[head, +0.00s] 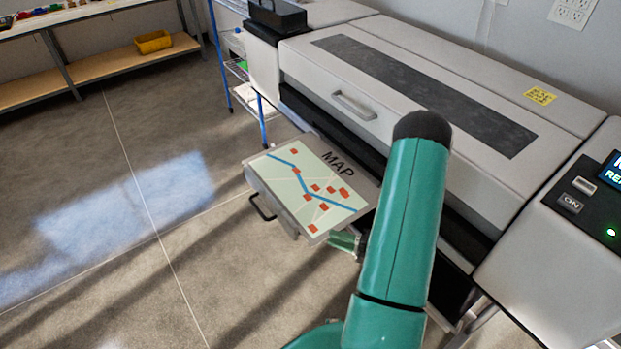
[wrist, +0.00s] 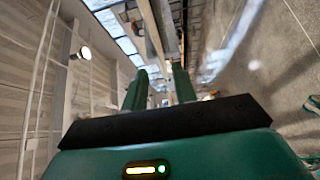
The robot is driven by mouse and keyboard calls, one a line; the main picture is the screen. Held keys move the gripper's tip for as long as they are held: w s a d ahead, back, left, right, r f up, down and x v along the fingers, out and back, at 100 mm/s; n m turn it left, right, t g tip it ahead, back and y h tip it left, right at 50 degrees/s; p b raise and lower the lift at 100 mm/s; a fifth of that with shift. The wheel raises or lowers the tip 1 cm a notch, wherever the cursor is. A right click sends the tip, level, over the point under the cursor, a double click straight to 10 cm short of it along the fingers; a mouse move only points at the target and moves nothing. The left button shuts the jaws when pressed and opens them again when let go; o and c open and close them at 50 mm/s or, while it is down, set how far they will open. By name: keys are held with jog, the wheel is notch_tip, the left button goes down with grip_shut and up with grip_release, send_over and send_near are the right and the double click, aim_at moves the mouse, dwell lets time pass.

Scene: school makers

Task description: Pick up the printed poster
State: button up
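The printed poster (head: 315,190), a pale green map with a blue line, red blocks and the word MAP, lies face up on a grey tray (head: 268,198) in front of the printer (head: 410,95). In the head view my teal arm stands to the right of the poster, and a small green part shows just below its lower right corner. My gripper (wrist: 160,84) shows in the wrist view with its two green fingers apart. I make out no poster between them. In the head view the fingertips are not clearly seen.
The printer's control panel (head: 590,195) is at the right. A black handle (head: 262,208) sticks out on the tray's left side. A low shelf with a yellow bin (head: 153,42) stands at the back left. The floor (head: 110,200) to the left is clear.

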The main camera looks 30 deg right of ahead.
aim_at(318, 234)
jog(key=x, duration=0.6)
jog(key=shift+a+f, duration=0.1)
jog(key=shift+f, duration=0.05)
grip_shut()
